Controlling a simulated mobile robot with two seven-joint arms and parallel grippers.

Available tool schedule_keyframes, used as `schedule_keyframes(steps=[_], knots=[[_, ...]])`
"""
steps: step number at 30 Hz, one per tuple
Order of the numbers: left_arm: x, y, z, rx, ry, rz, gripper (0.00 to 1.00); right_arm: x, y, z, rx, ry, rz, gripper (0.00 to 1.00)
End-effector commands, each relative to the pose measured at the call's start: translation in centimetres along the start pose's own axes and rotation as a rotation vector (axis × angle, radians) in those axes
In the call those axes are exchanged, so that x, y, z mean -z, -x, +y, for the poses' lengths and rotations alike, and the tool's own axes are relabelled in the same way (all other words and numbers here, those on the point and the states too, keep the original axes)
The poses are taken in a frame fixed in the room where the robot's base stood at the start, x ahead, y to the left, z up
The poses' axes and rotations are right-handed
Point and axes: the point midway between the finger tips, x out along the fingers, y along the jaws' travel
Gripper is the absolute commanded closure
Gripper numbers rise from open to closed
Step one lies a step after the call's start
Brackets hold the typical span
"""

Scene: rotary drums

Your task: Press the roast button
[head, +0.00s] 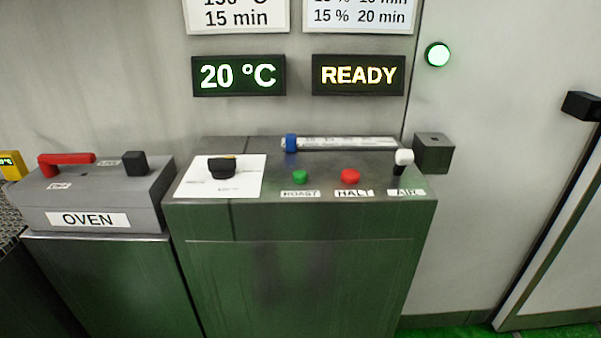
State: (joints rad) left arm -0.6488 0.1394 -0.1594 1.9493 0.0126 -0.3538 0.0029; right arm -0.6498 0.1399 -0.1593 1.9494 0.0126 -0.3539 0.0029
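The green roast button (300,176) stands on the top of the grey console (330,265), just behind a label reading ROAST (300,194). The red halt button (350,176) is to its right, with a HALT label in front. Nothing touches or covers the green button. A display above reads 20 °C (238,76) and another reads READY (358,75). Neither of my grippers shows in the head view.
On the console are a black knob (221,168) on a white plate, a blue slider (291,143) and a white-tipped AIR lever (403,160). An OVEN box (100,195) with a red handle (66,160) stands left. A round lamp (437,55) glows pale green on the wall.

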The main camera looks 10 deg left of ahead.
Motion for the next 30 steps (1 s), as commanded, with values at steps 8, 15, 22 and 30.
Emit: schedule_keyframes(steps=[8,15,22,30], knots=[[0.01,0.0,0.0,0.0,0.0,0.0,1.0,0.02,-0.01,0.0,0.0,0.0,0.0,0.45],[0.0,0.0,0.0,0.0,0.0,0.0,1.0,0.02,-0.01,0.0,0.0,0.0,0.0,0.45],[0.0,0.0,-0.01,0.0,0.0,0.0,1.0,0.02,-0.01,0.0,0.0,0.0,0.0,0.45],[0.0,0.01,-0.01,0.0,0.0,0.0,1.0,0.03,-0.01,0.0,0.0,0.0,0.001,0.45]])
